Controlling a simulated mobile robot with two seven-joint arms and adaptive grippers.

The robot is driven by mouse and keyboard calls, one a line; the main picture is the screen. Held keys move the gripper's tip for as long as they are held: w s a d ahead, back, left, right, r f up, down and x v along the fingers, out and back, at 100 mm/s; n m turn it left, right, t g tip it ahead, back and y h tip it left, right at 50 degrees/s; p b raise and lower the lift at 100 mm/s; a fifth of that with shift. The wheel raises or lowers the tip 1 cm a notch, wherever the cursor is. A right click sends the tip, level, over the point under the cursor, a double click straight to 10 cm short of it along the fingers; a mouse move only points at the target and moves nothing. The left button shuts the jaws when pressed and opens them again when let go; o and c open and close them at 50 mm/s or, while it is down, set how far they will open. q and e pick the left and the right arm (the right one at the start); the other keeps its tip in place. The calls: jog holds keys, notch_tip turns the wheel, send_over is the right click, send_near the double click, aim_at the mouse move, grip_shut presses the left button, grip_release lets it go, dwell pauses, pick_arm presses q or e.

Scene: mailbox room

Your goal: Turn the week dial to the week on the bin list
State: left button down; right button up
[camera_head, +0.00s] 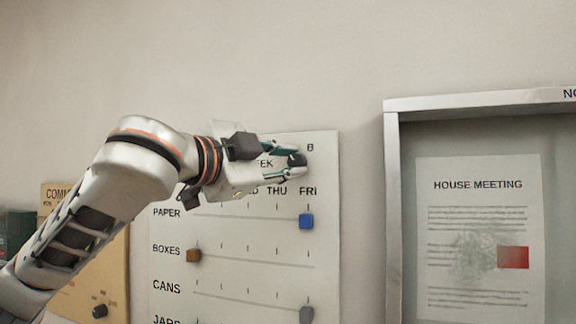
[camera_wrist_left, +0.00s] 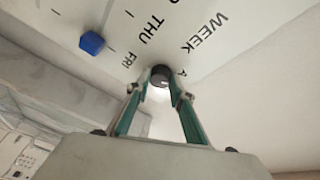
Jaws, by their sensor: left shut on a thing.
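The week dial (camera_head: 297,159) is a small dark round knob at the upper right of the white bin list board (camera_head: 330,240). My left gripper (camera_head: 290,160) comes in from the left and is shut on the dial. In the left wrist view the dial (camera_wrist_left: 160,76) sits between the fingertips of the left gripper (camera_wrist_left: 160,88). A letter B shows above right of the dial in the head view, and a letter A shows beside it in the wrist view. The dial's pointer is too small to read. My arm hides part of the WEEK label. My right gripper is out of view.
The board has rows PAPER, BOXES, CANS and JARS with sliders: blue (camera_head: 306,221), brown (camera_head: 194,255) and grey (camera_head: 306,314). A framed notice case (camera_head: 392,200) with a HOUSE MEETING sheet (camera_head: 478,220) is at right. A yellow board (camera_head: 100,285) is at lower left.

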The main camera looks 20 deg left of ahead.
pick_arm(q)
jog(key=shift+n, duration=0.5)
jog(key=c, duration=1.8)
grip_release()
jog(key=shift+o, duration=0.2)
jog(key=v, duration=1.2)
jog(key=shift+f, duration=0.2)
